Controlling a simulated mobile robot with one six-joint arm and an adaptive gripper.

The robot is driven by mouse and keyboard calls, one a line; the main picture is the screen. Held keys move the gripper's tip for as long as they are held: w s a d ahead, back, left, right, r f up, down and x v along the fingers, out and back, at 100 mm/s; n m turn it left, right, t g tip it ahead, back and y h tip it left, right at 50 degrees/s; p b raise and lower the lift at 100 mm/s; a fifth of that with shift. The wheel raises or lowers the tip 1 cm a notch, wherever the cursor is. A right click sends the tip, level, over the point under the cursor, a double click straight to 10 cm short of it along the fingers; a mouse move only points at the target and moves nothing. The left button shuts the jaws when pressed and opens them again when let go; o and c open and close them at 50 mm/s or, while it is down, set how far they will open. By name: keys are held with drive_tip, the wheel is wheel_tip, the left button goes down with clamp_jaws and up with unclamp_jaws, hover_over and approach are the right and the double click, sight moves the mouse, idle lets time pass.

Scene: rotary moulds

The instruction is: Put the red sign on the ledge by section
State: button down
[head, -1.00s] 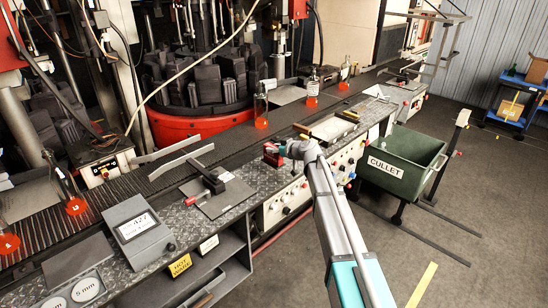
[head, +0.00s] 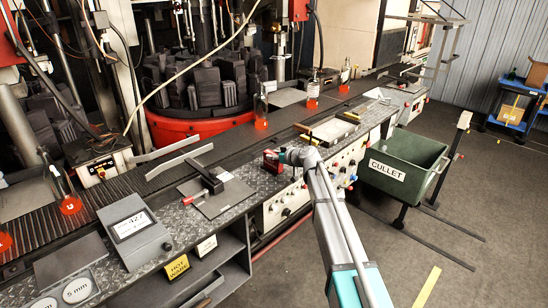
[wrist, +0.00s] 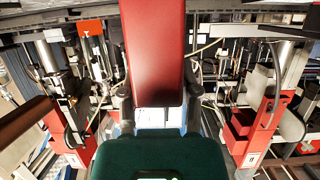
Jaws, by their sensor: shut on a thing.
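The red sign (wrist: 153,45) is a flat red panel between the fingers of my gripper (wrist: 159,92) in the wrist view. My gripper is shut on it. In the head view my gripper (head: 282,156) is over the patterned metal ledge (head: 262,182), and the small red sign (head: 271,163) shows at its left side. The sign is close to the ledge; I cannot tell whether it touches. Its face is not readable. The ledge runs along the front of the machine, beside the dark conveyor (head: 215,150).
A black clamp-like tool (head: 207,178) lies on a plate left of my gripper. Bottles with glowing bases, one here (head: 261,108), stand on the conveyor. A green CULLET bin (head: 410,155) stands right.

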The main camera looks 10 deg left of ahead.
drive_tip(key=shift+f, duration=0.1)
drive_tip(key=c, duration=0.8)
unclamp_jaws()
drive_tip(key=shift+f, duration=0.1)
drive_tip(key=o, duration=0.5)
drive_tip(key=shift+c, duration=0.2)
drive_tip(key=shift+r, duration=0.3)
drive_tip(key=p+v, duration=0.4)
drive_tip(key=v, duration=0.8)
drive_tip(key=shift+d+f, duration=0.1)
drive_tip(key=shift+f, duration=0.1)
